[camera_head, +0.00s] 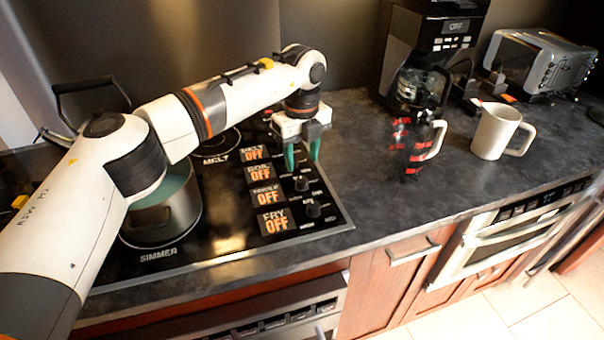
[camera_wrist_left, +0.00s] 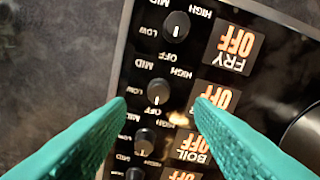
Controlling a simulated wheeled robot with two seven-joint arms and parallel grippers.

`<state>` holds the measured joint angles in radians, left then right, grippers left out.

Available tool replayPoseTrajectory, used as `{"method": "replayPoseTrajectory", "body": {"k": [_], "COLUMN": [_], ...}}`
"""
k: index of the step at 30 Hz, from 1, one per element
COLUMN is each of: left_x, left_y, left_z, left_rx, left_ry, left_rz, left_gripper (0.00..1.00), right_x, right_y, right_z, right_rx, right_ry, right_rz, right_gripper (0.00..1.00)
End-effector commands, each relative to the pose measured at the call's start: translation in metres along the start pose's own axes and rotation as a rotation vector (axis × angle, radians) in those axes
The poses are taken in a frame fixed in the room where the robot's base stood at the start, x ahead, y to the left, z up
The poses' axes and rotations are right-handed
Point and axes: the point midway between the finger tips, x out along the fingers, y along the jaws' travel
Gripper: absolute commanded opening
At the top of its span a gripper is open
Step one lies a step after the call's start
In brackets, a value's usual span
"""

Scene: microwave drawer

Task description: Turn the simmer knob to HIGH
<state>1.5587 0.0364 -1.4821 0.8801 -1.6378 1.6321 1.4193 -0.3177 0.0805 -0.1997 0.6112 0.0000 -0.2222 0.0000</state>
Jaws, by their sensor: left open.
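The simmer knob (camera_head: 302,184) is a small black knob beside the orange "SIMMER OFF" display (camera_head: 265,196) on the stove's right side. My left gripper (camera_head: 302,160) points down over the knob column, its teal fingers open and apart. In the left wrist view, the simmer knob (camera_wrist_left: 158,91) appears just beyond the gap between the fingertips (camera_wrist_left: 160,104), with nothing held. HIGH, MID, LOW and OFF marks surround the knobs. The simmer display (camera_wrist_left: 217,95) is partly covered by one finger. I cannot tell the exact height of the fingertips above the panel.
The fry knob (camera_head: 313,210) and boil knob (camera_wrist_left: 145,140) flank the simmer knob. A pot (camera_head: 165,215) stands on the simmer burner under my left arm.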

Motion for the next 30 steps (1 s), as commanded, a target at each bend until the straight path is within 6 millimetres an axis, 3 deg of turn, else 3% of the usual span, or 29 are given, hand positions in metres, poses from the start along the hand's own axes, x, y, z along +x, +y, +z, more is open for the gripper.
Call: {"method": "replayPoseTrajectory", "body": {"k": [4, 9, 22, 23, 30], "left_x": [0.029, 0.053, 0.066, 0.066, 0.065], "left_y": [-0.001, 0.0, 0.0, 0.0, 0.0], "left_z": [0.001, 0.001, 0.001, 0.001, 0.001], "left_rx": [0.001, 0.002, 0.002, 0.002, 0.002], "left_ry": [-0.003, -0.003, -0.001, -0.001, -0.001], "left_rz": [-0.003, 0.0, 0.001, 0.001, 0.001], "left_gripper": [0.48, 0.48, 0.48, 0.47, 0.07], "right_x": [-0.006, -0.009, -0.01, -0.01, -0.01], "right_y": [-0.001, -0.004, -0.002, -0.002, -0.002], "right_z": [0.004, 0.025, 0.021, 0.02, 0.018], "right_rx": [0.0, 0.0, 0.0, 0.0, 0.0], "right_ry": [-0.006, -0.036, -0.031, -0.03, -0.026], "right_rz": [-0.001, -0.004, -0.003, -0.003, -0.002], "right_gripper": [0.35, 0.35, 0.35, 0.35, 0.35]}}
